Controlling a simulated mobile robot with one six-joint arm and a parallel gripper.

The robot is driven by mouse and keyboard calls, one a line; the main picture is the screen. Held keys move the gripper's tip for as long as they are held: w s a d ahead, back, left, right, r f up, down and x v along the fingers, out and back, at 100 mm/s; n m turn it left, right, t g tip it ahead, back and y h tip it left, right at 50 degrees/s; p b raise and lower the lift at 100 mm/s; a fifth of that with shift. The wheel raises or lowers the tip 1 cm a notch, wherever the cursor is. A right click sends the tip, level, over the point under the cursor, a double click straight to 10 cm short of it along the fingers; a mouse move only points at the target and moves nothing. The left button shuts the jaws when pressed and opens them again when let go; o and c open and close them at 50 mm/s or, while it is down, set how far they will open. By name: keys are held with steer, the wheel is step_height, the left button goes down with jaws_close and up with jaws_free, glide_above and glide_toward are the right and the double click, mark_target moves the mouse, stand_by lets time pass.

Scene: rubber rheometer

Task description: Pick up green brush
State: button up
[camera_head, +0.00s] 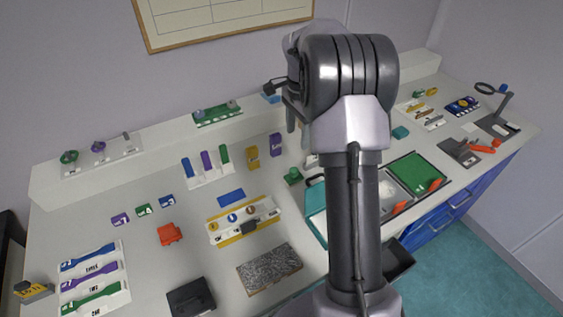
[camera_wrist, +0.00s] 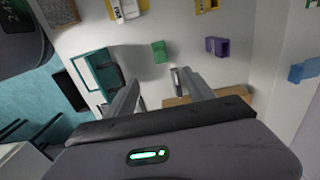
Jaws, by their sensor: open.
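No thing is plainly recognisable as a brush. A small green block (camera_head: 293,176) lies on the bench just left of my arm. It seems to be the green piece (camera_wrist: 160,52) ahead of the fingers in the wrist view, apart from them. A slim green piece (camera_head: 224,154) stands at the right end of a white rack, beside a purple and a blue one; I cannot tell whether it is a brush. My gripper (camera_wrist: 156,88) is open, with nothing between its fingers. In the head view my arm hides most of the gripper.
A purple holder (camera_head: 276,145) and a yellow holder (camera_head: 252,158) stand behind the green block. A teal-edged tray (camera_head: 316,212) is partly hidden by my arm. A green mat (camera_head: 414,174) lies to the right. A raised ledge (camera_head: 150,137) runs along the wall.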

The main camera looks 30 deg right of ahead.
mark_target(294, 169)
step_height(294, 169, down, 12)
steer(key=b, duration=0.4)
steer(key=shift+a+b, duration=0.1)
steer(key=shift+b, duration=0.3)
steer(key=f+b, duration=0.1)
steer(key=f, duration=0.1)
steer(key=f+b, duration=0.1)
steer(key=f, duration=0.2)
steer(key=shift+w+a+f+b, duration=0.2)
steer(key=shift+f+b, duration=0.1)
steer(key=shift+b, duration=0.1)
steer(key=shift+s+r, duration=0.1)
steer(key=shift+r, duration=0.1)
steer(key=shift+c, duration=0.9)
jaws_close()
step_height(294, 169, up, 10)
steer(key=p, duration=0.4)
